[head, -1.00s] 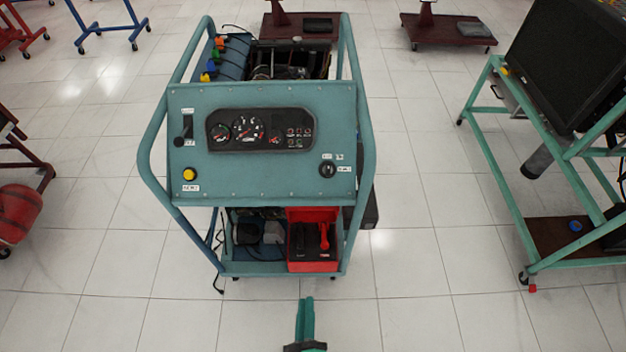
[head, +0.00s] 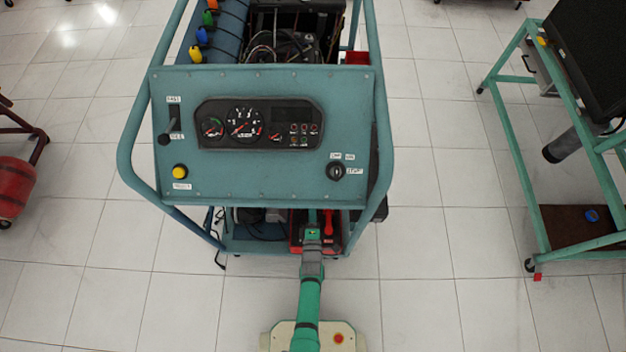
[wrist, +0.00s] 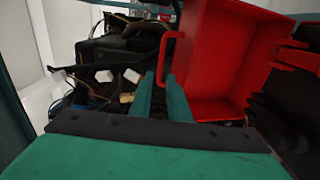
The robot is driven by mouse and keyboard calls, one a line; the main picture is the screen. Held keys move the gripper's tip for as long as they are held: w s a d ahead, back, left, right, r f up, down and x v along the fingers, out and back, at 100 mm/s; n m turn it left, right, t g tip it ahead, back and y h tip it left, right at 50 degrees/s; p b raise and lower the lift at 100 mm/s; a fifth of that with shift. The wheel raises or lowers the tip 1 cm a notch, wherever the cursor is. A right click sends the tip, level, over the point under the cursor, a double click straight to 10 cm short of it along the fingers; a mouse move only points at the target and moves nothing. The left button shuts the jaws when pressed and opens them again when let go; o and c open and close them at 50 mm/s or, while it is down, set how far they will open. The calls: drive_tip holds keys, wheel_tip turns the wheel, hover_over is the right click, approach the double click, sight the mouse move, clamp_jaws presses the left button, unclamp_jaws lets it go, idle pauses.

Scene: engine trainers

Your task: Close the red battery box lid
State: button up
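The red battery box (head: 330,236) sits low at the right front of the teal engine trainer, partly hidden by my arm and the panel. In the wrist view its red lid (wrist: 225,62) stands raised, its hollow inner face towards the camera. A red loop handle (wrist: 167,55) sticks out from the lid's left side. My gripper (wrist: 161,76) has its two teal fingers a little apart, with the lower end of the handle at or between the tips. I cannot tell whether they touch it. In the head view my gripper (head: 320,220) is at the box, below the panel.
The trainer's gauge panel (head: 258,135) overhangs the box, and its tube frame (head: 383,140) stands close on the right. Dark cables and engine parts (wrist: 110,50) lie left of the lid. A green-framed stand (head: 545,215) is at the right. The floor between is clear.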

drive_tip(key=w, duration=0.2)
drive_tip(key=w+d, duration=0.1)
drive_tip(key=w, duration=0.3)
drive_tip(key=shift+d, duration=0.25)
drive_tip(key=shift+w+a, duration=0.3)
drive_tip(key=shift+w, duration=0.5)
drive_tip(key=shift+f, duration=0.1)
drive_tip(key=shift+a, duration=0.2)
clamp_jaws()
drive_tip(key=shift+s+d, duration=0.15)
drive_tip(key=shift+d, duration=0.25)
